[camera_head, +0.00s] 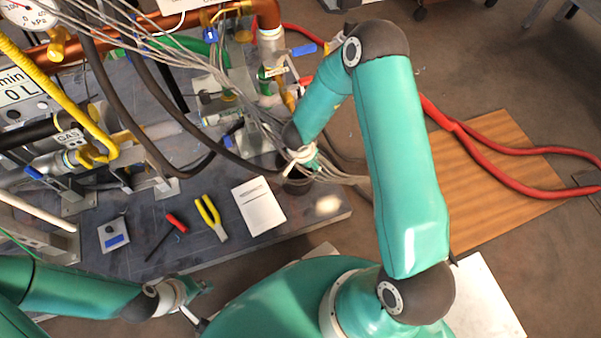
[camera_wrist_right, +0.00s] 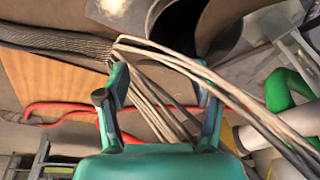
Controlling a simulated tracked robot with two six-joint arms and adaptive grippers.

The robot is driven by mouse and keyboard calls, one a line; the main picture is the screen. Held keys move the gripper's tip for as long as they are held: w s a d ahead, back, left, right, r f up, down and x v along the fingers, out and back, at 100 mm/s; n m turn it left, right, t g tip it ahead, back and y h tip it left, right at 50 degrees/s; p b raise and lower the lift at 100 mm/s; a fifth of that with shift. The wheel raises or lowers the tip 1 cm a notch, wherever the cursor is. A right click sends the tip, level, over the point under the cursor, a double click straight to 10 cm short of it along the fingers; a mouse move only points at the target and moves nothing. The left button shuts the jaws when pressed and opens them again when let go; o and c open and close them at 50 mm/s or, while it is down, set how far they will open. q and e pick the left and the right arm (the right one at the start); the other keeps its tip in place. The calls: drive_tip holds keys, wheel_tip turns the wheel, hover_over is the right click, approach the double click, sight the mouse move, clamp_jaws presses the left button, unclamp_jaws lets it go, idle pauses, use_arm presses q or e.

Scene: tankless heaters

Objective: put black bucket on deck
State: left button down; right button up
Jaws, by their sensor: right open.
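The black bucket (camera_head: 297,186) is mostly hidden under my right gripper (camera_head: 304,160) in the head view, by the near right part of the grey deck (camera_head: 150,235). I cannot tell whether it rests on the deck. In the right wrist view, a dark round opening (camera_wrist_right: 182,32), likely the bucket's, lies beyond the fingers. My right gripper (camera_wrist_right: 163,88) is open there, with pale cables crossing between and in front of its fingers. My left gripper (camera_head: 203,304) is low at the lower left, off the deck's near edge; its jaw state is unclear.
A bundle of pale cables (camera_head: 225,82) runs to my right gripper. A white booklet (camera_head: 259,206), yellow-handled tool (camera_head: 211,217) and red-handled screwdriver (camera_head: 176,224) lie on the deck. Pipes and valves crowd the upper left.

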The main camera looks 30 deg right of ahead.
drive_tip(key=s+a+n+g+y, duration=0.1)
drive_tip(key=s+a+n+y, duration=0.5)
drive_tip(key=s+a+n, duration=0.5)
drive_tip(key=s+a, duration=0.4)
drive_tip(key=a, duration=0.1)
drive_tip(key=shift+a+f+n+y, duration=0.2)
drive_tip(key=shift+f+n+y, duration=0.1)
drive_tip(key=shift+f+n, duration=0.1)
drive_tip(key=shift+s+r, duration=0.1)
wheel_tip(320, 180, up, 31)
drive_tip(key=p, duration=3.1)
